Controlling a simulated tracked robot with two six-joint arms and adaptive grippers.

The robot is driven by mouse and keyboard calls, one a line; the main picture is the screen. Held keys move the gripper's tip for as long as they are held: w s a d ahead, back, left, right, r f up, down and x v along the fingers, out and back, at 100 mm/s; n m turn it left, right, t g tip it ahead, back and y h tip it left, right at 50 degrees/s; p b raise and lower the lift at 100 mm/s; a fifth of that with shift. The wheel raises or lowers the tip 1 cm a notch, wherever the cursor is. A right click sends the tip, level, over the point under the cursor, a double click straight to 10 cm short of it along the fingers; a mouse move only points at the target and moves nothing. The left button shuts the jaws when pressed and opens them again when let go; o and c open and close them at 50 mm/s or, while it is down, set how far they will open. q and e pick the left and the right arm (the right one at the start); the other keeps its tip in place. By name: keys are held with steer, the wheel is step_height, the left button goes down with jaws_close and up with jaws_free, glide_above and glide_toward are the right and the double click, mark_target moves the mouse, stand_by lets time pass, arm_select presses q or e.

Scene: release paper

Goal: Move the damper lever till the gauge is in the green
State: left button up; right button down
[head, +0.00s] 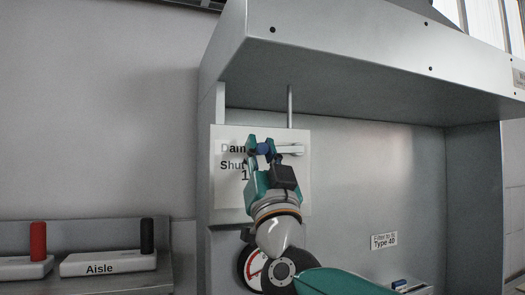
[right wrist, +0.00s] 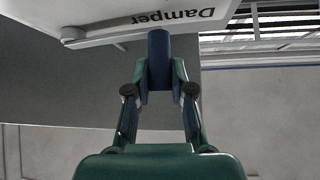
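The damper panel (head: 226,190) is a white plate on the back wall of a grey hood, lettered "Damper", partly covered by my arm. Its pale lever (head: 290,150) lies about level, with a blue knob (head: 263,149) at its left end. My right gripper (head: 262,150) has its fingers on both sides of the knob. In the right wrist view the blue knob (right wrist: 158,52) sits between the fingertips, which look closed on it. The round gauge (head: 251,266) is below, mostly behind my right arm; a red arc shows, but no needle or green can be made out. My left gripper is out of view.
At left, a ledge holds a white block marked "Aisle" (head: 105,264) with a black handle, and another with a red handle (head: 38,241). A filter label (head: 384,240) is on the hood's back wall. The hood's canopy (head: 350,75) overhangs the panel.

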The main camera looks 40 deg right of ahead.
stand_by(0.3)
steer(key=f+n+y+b, duration=0.1)
steer(key=n+y+b, duration=0.1)
steer(key=n, duration=0.1)
steer(key=f+n+t+y+b, duration=0.1)
steer(key=n+y+b, duration=0.1)
steer(key=y, duration=0.1)
steer(key=f+n+t+y+b, duration=0.1)
steer(key=n+y+b, duration=0.2)
steer(key=shift+d+f+n, duration=0.1)
steer(key=shift+d+n, duration=0.2)
steer(key=shift+d, duration=0.05)
steer(key=c, duration=1)
jaws_free()
steer(key=shift+s+f, duration=0.1)
steer(key=shift+s, duration=0.05)
